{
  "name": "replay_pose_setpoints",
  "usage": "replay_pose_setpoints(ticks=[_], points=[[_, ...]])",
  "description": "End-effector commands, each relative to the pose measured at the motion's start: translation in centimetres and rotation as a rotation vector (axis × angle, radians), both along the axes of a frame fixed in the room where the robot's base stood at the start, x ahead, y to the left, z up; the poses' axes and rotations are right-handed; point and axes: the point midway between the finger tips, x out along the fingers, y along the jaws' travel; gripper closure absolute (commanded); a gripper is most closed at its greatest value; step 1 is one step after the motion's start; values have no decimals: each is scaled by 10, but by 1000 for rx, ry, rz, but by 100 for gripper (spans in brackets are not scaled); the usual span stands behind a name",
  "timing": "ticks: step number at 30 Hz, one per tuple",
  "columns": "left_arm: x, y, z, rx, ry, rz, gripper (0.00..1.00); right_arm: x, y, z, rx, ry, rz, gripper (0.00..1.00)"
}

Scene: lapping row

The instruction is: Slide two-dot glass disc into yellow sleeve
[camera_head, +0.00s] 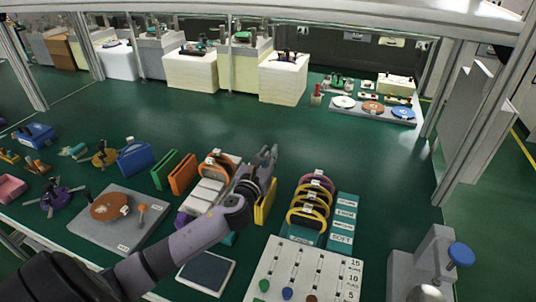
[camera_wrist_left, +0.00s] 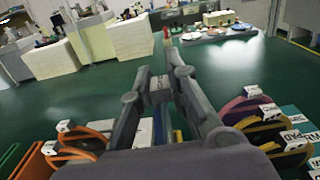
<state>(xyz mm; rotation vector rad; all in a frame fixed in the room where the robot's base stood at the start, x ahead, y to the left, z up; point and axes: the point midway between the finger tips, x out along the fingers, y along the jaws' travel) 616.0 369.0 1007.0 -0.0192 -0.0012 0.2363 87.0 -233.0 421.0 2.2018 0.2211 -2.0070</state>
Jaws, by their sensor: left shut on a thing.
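My left gripper (camera_head: 268,158) is shut over the worktop, just behind and above the yellow sleeve (camera_head: 265,201). In the left wrist view the fingers (camera_wrist_left: 159,80) close on something small and greyish, likely the glass disc; its outline and dots cannot be made out. The yellow sleeve stands upright on the table to the right of my wrist, partly hidden by it. Only a sliver of yellow shows in the left wrist view (camera_wrist_left: 178,135). I cannot see any disc inside the sleeve. My right gripper is not in view.
Green (camera_head: 164,169) and orange (camera_head: 184,174) sleeves stand left of my gripper. A rack with orange rings (camera_head: 218,161) is close to my wrist. Purple and yellow rings (camera_head: 310,207) stand to the right. The green worktop (camera_head: 230,120) behind is clear.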

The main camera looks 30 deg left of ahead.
Motion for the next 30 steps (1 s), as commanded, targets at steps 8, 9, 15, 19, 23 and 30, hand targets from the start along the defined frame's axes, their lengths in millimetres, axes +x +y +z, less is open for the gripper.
replay_pose_setpoints(ticks=[8, 9, 15, 19, 23, 30], points=[[0, 0, -8, 1, -1, 0, 100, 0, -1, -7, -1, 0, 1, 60], [0, 0, -9, 1, -1, 0, 100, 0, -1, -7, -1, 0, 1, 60], [0, 0, -14, 1, -1, 0, 100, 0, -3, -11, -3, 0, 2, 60], [0, 0, -17, 1, -1, 0, 100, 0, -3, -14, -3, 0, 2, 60], [0, 0, -20, 1, -1, 0, 100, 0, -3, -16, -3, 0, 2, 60], [0, 0, -26, 0, -1, 0, 100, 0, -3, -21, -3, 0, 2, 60]])
